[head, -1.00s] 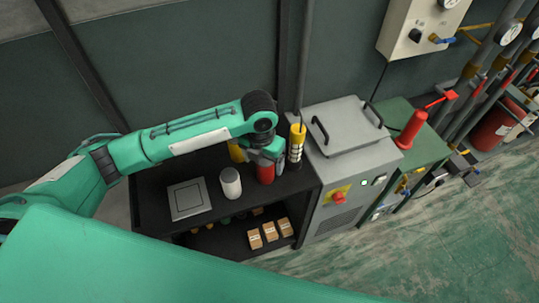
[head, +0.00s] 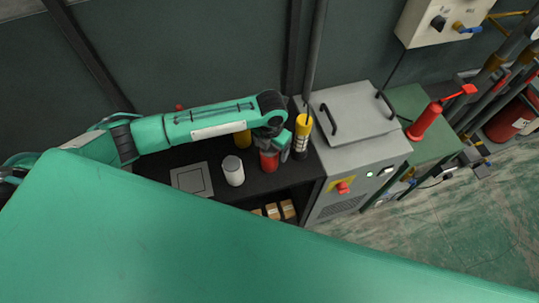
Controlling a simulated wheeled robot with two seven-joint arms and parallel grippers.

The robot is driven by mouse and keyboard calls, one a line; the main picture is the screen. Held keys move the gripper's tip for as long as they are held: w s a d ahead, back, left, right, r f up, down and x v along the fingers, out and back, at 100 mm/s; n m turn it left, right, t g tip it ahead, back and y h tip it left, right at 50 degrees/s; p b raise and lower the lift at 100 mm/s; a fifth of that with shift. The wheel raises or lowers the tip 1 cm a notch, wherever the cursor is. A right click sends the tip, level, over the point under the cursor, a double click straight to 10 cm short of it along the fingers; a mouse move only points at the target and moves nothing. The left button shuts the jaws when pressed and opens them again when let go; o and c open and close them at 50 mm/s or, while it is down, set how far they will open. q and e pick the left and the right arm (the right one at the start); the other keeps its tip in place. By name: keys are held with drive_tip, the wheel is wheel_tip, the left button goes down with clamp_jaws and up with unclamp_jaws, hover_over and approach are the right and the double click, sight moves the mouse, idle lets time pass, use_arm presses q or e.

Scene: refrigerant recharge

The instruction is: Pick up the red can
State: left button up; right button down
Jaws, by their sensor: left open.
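The red can (head: 268,161) stands upright on the black shelf top (head: 215,152), left of a yellow-and-black cylinder. My left gripper (head: 272,148) is right at the top of the red can, with its jaws open around or just over it. The gripper and wrist hide the can's upper part, so I cannot tell if the fingers touch it. My right gripper is not in view.
A white can (head: 233,171) and a grey square plate (head: 190,179) are left of the red can. A yellow can (head: 242,139) is behind. The yellow-and-black cylinder (head: 301,137) stands close on the right, beside a grey machine (head: 350,118). Small boxes (head: 288,209) sit below.

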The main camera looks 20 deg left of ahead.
use_arm(q)
drive_tip(key=f, duration=0.1)
drive_tip(key=f+p, duration=0.1)
drive_tip(key=f, duration=0.1)
drive_tip(key=shift+s+a+f+p, duration=0.15)
drive_tip(key=shift+s+p, duration=0.15)
drive_tip(key=shift+p, duration=0.05)
drive_tip(key=shift+f, duration=0.65)
drive_tip(key=c, duration=1.3)
drive_tip(key=shift+o, duration=0.2)
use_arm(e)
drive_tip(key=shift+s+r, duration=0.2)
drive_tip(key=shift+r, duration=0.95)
